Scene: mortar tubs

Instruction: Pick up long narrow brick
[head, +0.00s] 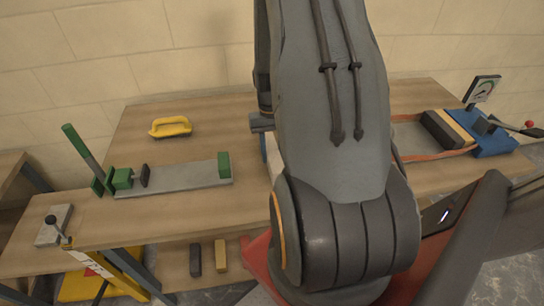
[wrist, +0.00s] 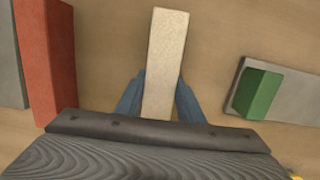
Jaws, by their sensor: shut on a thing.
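The long narrow brick (wrist: 165,62) is pale cream and runs up the middle of the wrist view, with the wooden bench top behind it. My gripper (wrist: 160,92) has its two blue fingers against the brick's two long sides, shut on it. The brick's near end is hidden behind the dark gripper body. I cannot tell whether the brick touches the bench.
A grey plate with green end blocks (head: 190,176) lies left on the bench (head: 130,225). A yellow-handled tool (head: 170,126) lies behind it. A blue fixture (head: 490,138) stands at right. A red bar (wrist: 45,62) lies left of the brick. Two small bricks (head: 195,259) sit below the bench.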

